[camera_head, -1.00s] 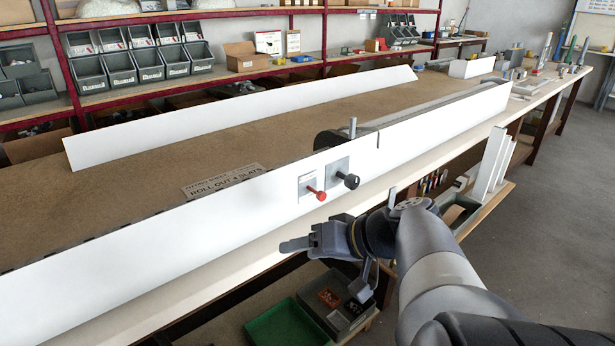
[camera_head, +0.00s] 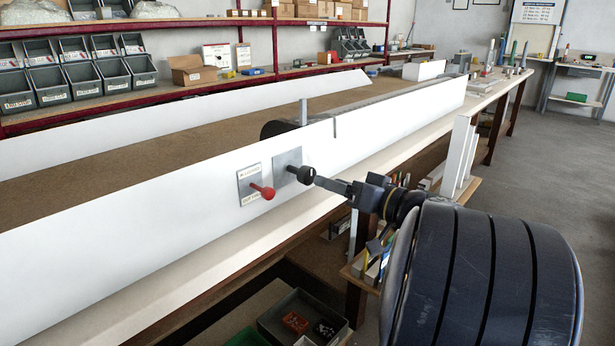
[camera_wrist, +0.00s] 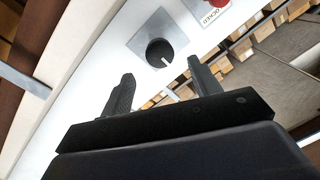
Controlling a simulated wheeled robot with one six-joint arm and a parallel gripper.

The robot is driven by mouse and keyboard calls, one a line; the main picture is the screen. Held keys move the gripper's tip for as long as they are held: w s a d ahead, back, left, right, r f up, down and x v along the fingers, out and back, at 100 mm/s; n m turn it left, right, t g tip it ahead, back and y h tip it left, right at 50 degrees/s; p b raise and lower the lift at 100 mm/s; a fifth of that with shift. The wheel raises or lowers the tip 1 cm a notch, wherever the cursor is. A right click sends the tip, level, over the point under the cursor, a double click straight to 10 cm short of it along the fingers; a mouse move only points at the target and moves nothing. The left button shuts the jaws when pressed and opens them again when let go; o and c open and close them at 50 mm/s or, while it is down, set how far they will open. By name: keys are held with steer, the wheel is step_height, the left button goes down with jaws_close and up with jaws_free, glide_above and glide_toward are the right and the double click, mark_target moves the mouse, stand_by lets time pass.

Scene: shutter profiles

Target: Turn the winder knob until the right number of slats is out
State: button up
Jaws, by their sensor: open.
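The black winder knob (camera_head: 306,175) sticks out from a grey square plate (camera_head: 284,163) on the long white panel (camera_head: 150,208). In the wrist view the knob (camera_wrist: 160,53) is round, with a white pointer mark toward the lower right. My gripper (camera_head: 326,182) is right in front of the knob in the head view. In the wrist view my gripper (camera_wrist: 161,72) is open, its fingers to either side below the knob; I cannot tell whether they touch it. A red lever (camera_head: 264,191) sits left of the knob.
The red lever's plate shows a partly readable "LOCKED" label (camera_wrist: 214,18). An upright grey post (camera_head: 303,111) stands behind the panel. White boards (camera_head: 459,155) stand beside the bench at right. A tray (camera_head: 300,318) lies below. The floor at right is clear.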

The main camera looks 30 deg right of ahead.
mark_target(312, 177)
steer(key=x, duration=0.7)
steer(key=shift+w+a, duration=0.15)
steer(key=shift+w, duration=0.15)
steer(key=shift+c, duration=0.6)
steer(key=c, duration=0.9)
steer(key=shift+o, duration=0.2)
steer(key=shift+f+m+b, duration=0.1)
steer(key=shift+m+b, duration=0.2)
steer(key=shift+m, duration=0.1)
